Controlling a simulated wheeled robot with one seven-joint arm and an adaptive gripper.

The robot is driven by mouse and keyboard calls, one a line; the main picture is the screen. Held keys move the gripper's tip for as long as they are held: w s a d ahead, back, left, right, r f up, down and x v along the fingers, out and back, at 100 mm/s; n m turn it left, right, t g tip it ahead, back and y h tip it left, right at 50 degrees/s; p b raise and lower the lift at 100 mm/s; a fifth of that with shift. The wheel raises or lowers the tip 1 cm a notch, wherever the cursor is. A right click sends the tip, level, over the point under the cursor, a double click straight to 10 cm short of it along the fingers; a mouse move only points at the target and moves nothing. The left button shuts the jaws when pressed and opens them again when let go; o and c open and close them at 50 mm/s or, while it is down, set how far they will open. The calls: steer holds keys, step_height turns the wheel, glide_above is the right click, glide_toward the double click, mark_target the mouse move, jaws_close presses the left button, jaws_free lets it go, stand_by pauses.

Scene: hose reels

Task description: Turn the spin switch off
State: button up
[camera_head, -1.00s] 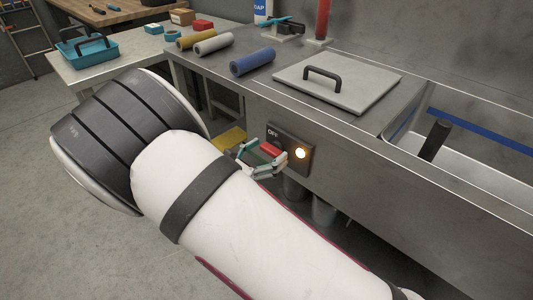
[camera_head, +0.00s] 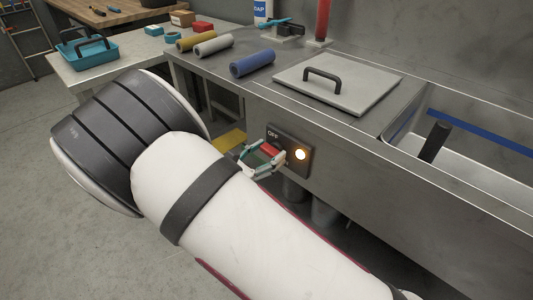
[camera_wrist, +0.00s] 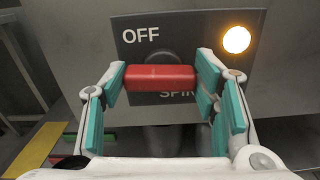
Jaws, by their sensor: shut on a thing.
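The spin switch is a red bar-shaped handle (camera_wrist: 160,77) on a dark plate (camera_wrist: 195,30) on the front of the steel counter. In the wrist view the handle lies level, with "OFF" at its upper left and "SPIN" partly hidden below it. A round lamp (camera_wrist: 236,39) at the plate's upper right glows orange; it also shows in the head view (camera_head: 300,154). My gripper (camera_wrist: 161,80) has its teal-padded fingers at the two ends of the red handle, shut on it. In the head view my gripper (camera_head: 264,158) is at the plate, partly behind my arm.
The counter top above holds a grey lid with a black handle (camera_head: 340,85) and blue, grey and yellow rolls (camera_head: 252,62). A sink basin (camera_head: 470,150) lies to the right. A yellow object (camera_wrist: 32,150) is low at the left.

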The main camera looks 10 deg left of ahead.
steer(key=m, duration=0.4)
steer(key=m+b, duration=0.1)
steer(key=m, duration=0.3)
steer(key=shift+s+d+m, duration=0.1)
steer(key=shift+d+m, duration=0.05)
steer(key=shift+m, duration=0.15)
steer(key=m+b, duration=0.2)
steer(key=m, duration=0.2)
steer(key=shift+f+m, duration=0.15)
steer(key=shift+m, duration=0.15)
steer(key=shift+s+d+m+b, duration=0.1)
steer(key=shift+d+m+b, duration=0.05)
steer(key=shift+m+b, duration=1.55)
steer(key=shift+m, duration=0.4)
steer(key=o, duration=1.2)
steer(key=shift+c, duration=0.2)
